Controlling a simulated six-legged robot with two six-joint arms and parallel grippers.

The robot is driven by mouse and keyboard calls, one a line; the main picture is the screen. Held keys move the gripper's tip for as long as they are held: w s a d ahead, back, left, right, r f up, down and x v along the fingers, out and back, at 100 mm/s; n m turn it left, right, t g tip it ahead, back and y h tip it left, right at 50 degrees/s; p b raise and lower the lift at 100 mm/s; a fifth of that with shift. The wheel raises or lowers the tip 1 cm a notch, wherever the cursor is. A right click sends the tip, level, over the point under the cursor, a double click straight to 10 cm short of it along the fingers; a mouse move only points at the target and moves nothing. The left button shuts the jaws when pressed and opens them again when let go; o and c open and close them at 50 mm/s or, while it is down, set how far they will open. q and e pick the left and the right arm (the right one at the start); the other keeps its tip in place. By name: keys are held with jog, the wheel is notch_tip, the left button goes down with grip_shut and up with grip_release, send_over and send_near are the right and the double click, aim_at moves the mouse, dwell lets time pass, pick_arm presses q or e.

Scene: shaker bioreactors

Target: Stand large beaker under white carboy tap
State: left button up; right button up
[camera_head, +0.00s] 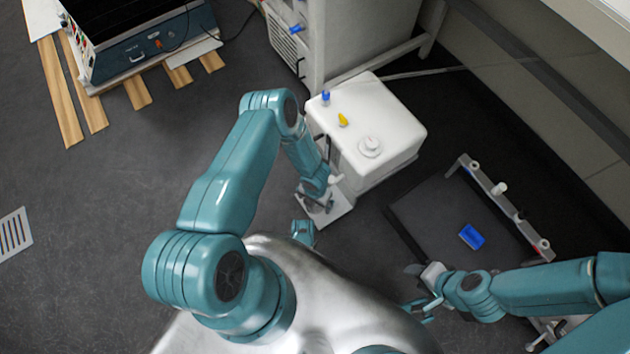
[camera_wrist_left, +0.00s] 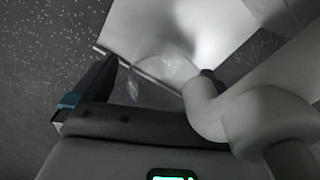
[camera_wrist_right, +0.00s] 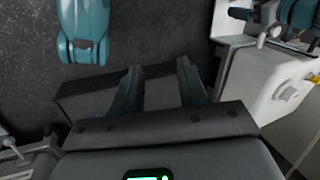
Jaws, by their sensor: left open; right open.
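The white carboy (camera_head: 385,120) stands on the floor at the upper middle of the head view. Its white tap (camera_head: 335,180) sticks out low on the near side and shows large in the left wrist view (camera_wrist_left: 215,105). My left gripper (camera_head: 318,203) is open beside the tap, low over a white plate (camera_head: 340,214). A clear glassy shape, seemingly the large beaker (camera_wrist_left: 165,68), shows at its fingers, over or on the plate; its outline is faint and I cannot tell if fingers touch it.
A dark platform (camera_head: 425,215) with a railed edge and a small blue tray (camera_head: 471,237) lies at the right. A bench cabinet (camera_head: 345,40) stands behind the carboy. A teal-fronted machine (camera_head: 150,45) sits upper left on wooden slats. The left floor is mostly clear.

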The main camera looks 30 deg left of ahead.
pick_arm(q)
notch_tip(320, 180, up, 16)
jog(key=p, duration=0.6)
pick_arm(e)
notch_tip(320, 180, up, 6)
jog(key=s+a, duration=0.1)
jog(key=shift+s+n+g, duration=0.15)
jog(key=shift+n+g, duration=0.15)
pick_arm(q)
jog(key=shift+f, duration=0.1)
